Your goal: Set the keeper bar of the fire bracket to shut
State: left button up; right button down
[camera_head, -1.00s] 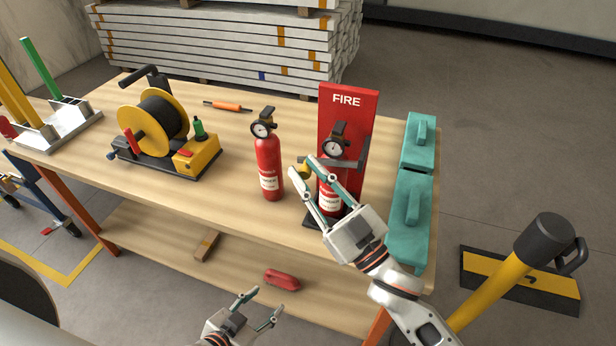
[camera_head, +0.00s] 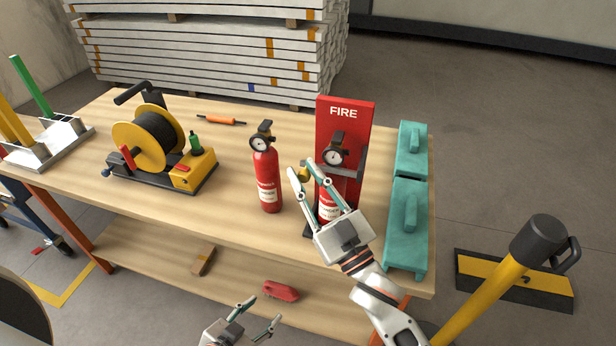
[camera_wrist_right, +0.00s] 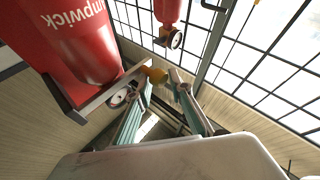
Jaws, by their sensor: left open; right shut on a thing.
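The fire bracket (camera_head: 360,124) is a red upright panel marked FIRE at the table's right side. A red extinguisher (camera_head: 327,207) with a gauge stands in front of it, partly behind my right gripper. The grey keeper bar (camera_wrist_right: 95,98) crosses beside the extinguisher in the right wrist view and ends at a yellow knob (camera_wrist_right: 156,75). My right gripper (camera_head: 302,170) is shut on this knob, to the left of the bracketed extinguisher. Whether the bar is fully latched cannot be told. My left gripper (camera_head: 258,318) is open and empty, low in front of the table.
A second red extinguisher (camera_head: 267,178) stands free just left of the right gripper. Teal cases (camera_head: 406,230) line the table's right edge. A cable reel (camera_head: 150,140) and an orange-handled tool (camera_head: 222,120) lie farther left. A yellow post (camera_head: 490,290) stands on the floor at right.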

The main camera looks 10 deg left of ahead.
jog(key=shift+a+f, duration=0.25)
jog(key=shift+f, duration=0.15)
jog(key=c, duration=1.9)
grip_release()
jog(key=shift+a+f, duration=0.1)
jog(key=shift+a, duration=0.2)
jog(key=shift+w+d, duration=0.1)
jog(key=shift+f, duration=0.1)
jog(key=v, duration=0.7)
jog(key=r+v, duration=0.1)
jog(key=v, duration=0.3)
jog(key=shift+s+d+f, duration=0.15)
jog(key=shift+s+d, duration=0.15)
jog(key=shift+d, duration=0.1)
